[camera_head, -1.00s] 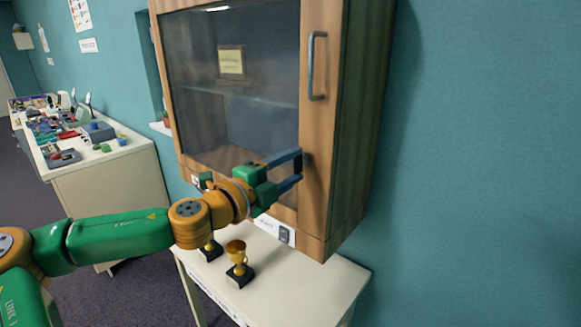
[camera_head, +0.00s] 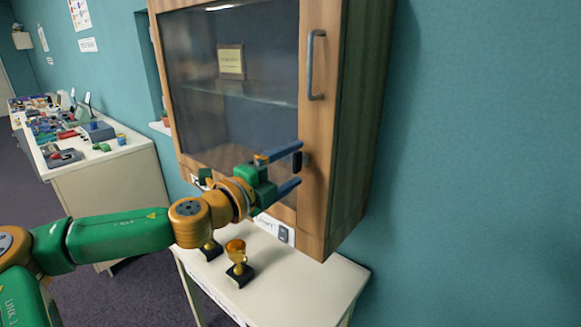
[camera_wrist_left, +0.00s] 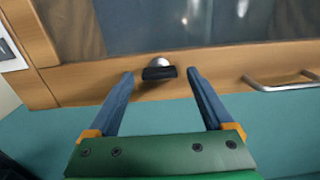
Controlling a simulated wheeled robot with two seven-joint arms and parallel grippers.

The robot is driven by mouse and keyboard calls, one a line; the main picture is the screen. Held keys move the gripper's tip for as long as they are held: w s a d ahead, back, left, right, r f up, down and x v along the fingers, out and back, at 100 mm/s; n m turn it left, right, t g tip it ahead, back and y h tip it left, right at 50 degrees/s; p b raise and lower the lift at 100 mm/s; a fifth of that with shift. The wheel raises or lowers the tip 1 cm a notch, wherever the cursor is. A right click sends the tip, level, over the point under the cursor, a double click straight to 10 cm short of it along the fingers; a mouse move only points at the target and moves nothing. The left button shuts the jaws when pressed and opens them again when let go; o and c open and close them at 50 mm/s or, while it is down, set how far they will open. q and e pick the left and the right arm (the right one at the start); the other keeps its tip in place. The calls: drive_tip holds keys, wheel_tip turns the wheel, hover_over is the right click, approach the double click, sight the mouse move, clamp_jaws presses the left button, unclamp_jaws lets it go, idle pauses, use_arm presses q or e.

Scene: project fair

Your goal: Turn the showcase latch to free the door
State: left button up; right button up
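The showcase (camera_head: 345,130) is a wooden wall cabinet with a glass door (camera_head: 235,90). Its latch (camera_head: 297,161) is a small black bar on the right door frame, upright and parallel to the door handle. In the left wrist view the latch (camera_wrist_left: 159,72) shows as a black bar on a rounded silver base. My left gripper (camera_head: 299,165) is open at the latch. In the left wrist view its fingertips (camera_wrist_left: 161,74) stand on either side of the latch, with a visible gap on each side. The door looks closed. My right gripper is not in view.
A grey vertical handle (camera_head: 316,65) is above the latch. Below stands a white table (camera_head: 305,285) with gold trophies (camera_head: 237,262). A workbench (camera_head: 110,175) with many small items is at left. The wall at right is clear.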

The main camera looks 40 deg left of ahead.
use_arm(q)
drive_tip(key=s+b, duration=0.1)
drive_tip(key=b, duration=0.1)
drive_tip(key=s+f+b, duration=0.1)
drive_tip(key=b, duration=0.1)
drive_tip(key=shift+s+a, duration=0.2)
drive_tip(key=shift+s, duration=0.05)
drive_tip(key=s+b, duration=0.1)
drive_tip(key=s, duration=0.1)
drive_tip(key=s+r+b, duration=0.1)
drive_tip(key=s, duration=0.1)
drive_tip(key=shift+s, duration=0.4)
drive_tip(key=shift+w+a, duration=0.1)
